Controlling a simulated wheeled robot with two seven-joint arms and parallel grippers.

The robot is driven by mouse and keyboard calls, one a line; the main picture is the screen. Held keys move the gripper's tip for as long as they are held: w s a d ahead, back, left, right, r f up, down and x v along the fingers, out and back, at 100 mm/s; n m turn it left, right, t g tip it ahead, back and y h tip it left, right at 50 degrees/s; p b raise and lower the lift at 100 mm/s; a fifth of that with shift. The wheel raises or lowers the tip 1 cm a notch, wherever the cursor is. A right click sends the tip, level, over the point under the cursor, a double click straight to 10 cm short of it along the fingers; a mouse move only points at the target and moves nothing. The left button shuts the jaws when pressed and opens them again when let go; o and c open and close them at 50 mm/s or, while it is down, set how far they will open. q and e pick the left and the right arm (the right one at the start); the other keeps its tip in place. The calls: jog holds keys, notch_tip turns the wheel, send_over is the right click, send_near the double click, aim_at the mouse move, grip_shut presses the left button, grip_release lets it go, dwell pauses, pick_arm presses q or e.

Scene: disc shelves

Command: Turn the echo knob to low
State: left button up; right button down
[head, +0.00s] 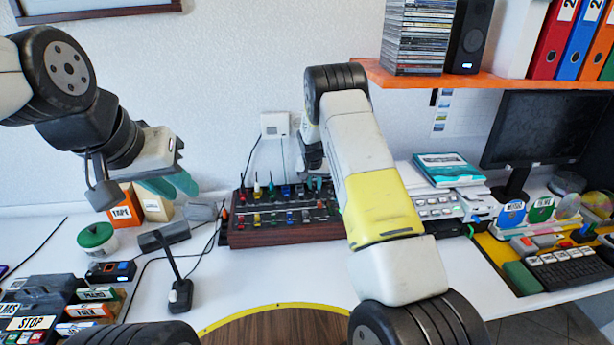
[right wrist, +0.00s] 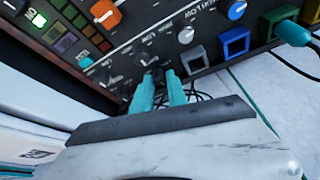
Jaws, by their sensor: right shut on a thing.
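The mixer (head: 285,234) is a dark panel in a wooden case, with rows of coloured knobs, on the white desk by the wall. In the right wrist view my right gripper (right wrist: 160,88) has its teal fingers on either side of a small dark knob (right wrist: 154,72) on the panel, shut on it. The fingertips hide most of that knob, and I cannot read its label or pointer. In the head view my right arm hides much of that hand. My left gripper (head: 169,184) hangs above the left of the desk, away from the mixer; its finger gap is unclear.
In the right wrist view, an orange knob (right wrist: 105,13), a white knob (right wrist: 186,35), a blue knob (right wrist: 237,9) and plugged-in jacks lie close by. In the head view, boxes, a green-lidded jar (head: 96,236) and cables stand left; a keyboard and monitor (head: 540,128) are right.

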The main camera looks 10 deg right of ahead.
jog(key=shift+n, duration=0.3)
jog(key=n, duration=0.1)
jog(key=n+y, duration=0.1)
jog(key=n, duration=0.1)
jog(key=shift+d+y, duration=0.2)
jog(key=shift+y, duration=0.1)
jog(key=shift+n+y, duration=0.7)
jog(key=shift+n, duration=1.3)
jog(key=c, duration=1.6)
grip_release()
jog(key=shift+d, duration=0.1)
